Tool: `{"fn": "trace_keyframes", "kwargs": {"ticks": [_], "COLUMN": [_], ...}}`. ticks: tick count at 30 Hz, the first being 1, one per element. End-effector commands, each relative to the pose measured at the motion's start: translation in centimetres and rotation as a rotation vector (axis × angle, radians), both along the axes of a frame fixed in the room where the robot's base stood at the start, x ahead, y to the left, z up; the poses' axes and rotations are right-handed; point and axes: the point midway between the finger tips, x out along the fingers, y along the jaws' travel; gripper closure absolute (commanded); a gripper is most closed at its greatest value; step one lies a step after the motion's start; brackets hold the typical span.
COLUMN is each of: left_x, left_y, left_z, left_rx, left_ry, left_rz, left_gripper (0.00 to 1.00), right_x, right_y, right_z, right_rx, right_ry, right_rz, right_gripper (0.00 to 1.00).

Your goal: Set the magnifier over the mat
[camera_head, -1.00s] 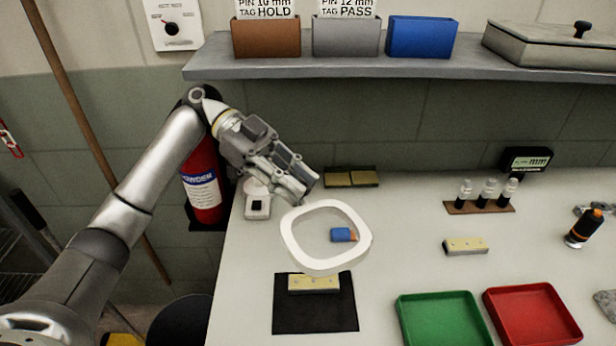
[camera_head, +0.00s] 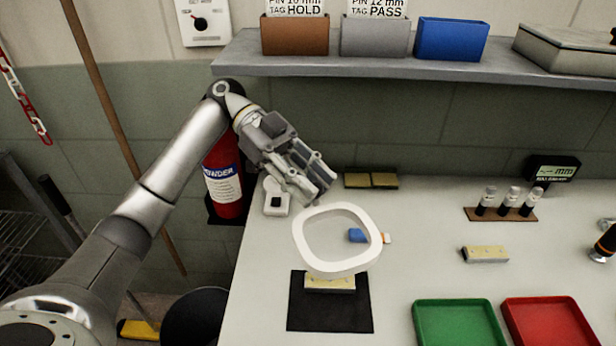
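The magnifier's white ring head (camera_head: 303,250) hangs above the bench, over the back edge of the black mat (camera_head: 330,318). Its small white base (camera_head: 277,206) stands at the bench's back left; the arm between base and ring is hidden behind my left gripper. A pale yellow block (camera_head: 330,285) lies on the mat, partly behind the ring's front rim. My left gripper (camera_head: 322,188) is just behind the ring's upper left rim, fingers pointing down and right. I cannot tell whether it grips anything. My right gripper is out of view.
A blue item (camera_head: 357,236) shows through the ring. A green tray (camera_head: 457,328) and a red tray (camera_head: 548,325) stand right of the mat. Another block (camera_head: 485,254) and a vial rack (camera_head: 500,214) lie farther right. A shelf (camera_head: 380,68) overhangs the back.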

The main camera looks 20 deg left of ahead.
Motion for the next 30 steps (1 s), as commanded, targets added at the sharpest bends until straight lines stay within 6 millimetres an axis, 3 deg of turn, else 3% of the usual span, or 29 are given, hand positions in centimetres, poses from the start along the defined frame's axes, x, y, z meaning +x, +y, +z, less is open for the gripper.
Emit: {"fn": "trace_keyframes", "kwargs": {"ticks": [5, 19, 30], "left_x": [0.4, 2.7, 3.2], "left_y": [1.0, 9.0, 10.6], "left_z": [0.5, 3.9, 4.6], "left_rx": [0.000, 0.003, 0.000], "left_ry": [-0.001, -0.001, 0.000], "left_rz": [0.002, 0.005, 0.001], "left_gripper": [0.71, 0.71, 0.71], "right_x": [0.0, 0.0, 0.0], "right_y": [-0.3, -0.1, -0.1], "right_z": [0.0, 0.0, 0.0], "right_rx": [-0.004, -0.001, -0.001], "right_ry": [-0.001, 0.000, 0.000], "right_rz": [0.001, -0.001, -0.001], "right_gripper": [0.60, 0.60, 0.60]}}
